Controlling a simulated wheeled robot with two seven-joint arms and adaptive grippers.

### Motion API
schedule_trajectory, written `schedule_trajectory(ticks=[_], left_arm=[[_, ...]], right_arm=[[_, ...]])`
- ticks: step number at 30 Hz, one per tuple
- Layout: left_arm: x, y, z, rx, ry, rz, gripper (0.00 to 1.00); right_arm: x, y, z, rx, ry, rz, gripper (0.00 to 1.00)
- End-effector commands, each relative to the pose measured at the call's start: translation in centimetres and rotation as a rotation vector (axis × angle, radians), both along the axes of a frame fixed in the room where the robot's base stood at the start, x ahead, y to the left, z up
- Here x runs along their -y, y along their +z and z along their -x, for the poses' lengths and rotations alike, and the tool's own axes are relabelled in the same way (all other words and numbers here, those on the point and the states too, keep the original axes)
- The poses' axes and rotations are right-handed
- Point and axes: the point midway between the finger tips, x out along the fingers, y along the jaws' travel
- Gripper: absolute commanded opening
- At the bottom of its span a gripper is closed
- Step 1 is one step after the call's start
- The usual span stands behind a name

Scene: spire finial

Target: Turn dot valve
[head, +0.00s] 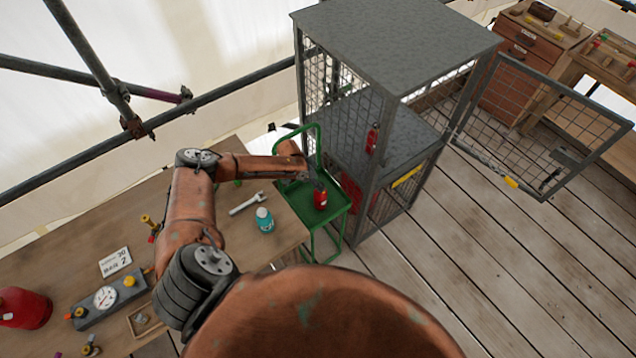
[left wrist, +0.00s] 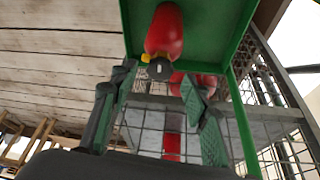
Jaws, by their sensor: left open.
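The fitting lies between the two spread fingers of my left gripper (left wrist: 160,76). I see no finger clearly touching it. The gripper is open and empty. My right gripper is not in view.
The wooden bench (head: 110,210) holds a wrench (head: 246,203), a teal bottle (head: 264,219) and a gauge block (head: 105,298). Right floor is clear.

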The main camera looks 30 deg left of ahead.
Motion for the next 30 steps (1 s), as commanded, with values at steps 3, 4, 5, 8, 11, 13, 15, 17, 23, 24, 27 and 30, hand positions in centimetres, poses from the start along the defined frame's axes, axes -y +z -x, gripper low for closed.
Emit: schedule_trajectory(ticks=[3, 4, 5, 8, 11, 13, 15, 17, 23, 24, 27, 30], left_arm=[[0.3, -1.2, -0.5, -0.001, 0.000, -0.001, 0.43], [0.4, -1.4, -0.5, 0.000, 0.000, 0.000, 0.43], [0.4, -1.5, -0.6, 0.000, 0.000, 0.000, 0.43], [0.4, -1.8, -0.7, 0.001, 0.000, -0.001, 0.43], [0.4, -1.9, -0.7, 0.001, -0.001, -0.001, 0.43], [0.4, -1.8, -0.7, 0.001, -0.001, -0.001, 0.43], [0.4, -1.8, -0.7, 0.001, -0.001, -0.001, 0.42], [0.4, -1.8, -0.7, 0.001, -0.001, -0.001, 0.38], [0.4, -1.8, -0.7, 0.000, -0.001, -0.002, 0.24], [0.4, -1.8, -0.7, 0.000, -0.001, -0.002, 0.21], [0.4, -1.8, -0.7, 0.000, 0.000, -0.001, 0.14], [0.4, -1.8, -0.7, 0.000, 0.000, -0.001, 0.07]], right_arm=[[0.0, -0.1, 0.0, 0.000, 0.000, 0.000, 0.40], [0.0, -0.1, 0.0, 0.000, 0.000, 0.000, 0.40], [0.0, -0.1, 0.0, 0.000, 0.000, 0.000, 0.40], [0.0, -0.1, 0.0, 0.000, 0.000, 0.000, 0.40], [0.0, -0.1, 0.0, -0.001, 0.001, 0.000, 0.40], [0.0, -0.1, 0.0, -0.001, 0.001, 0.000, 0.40], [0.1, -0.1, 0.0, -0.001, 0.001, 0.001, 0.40], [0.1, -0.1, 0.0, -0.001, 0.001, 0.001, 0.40], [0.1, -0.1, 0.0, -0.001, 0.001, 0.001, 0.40], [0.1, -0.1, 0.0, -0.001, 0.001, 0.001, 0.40], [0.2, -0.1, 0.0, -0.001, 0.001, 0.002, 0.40], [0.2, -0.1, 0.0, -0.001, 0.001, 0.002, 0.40]])
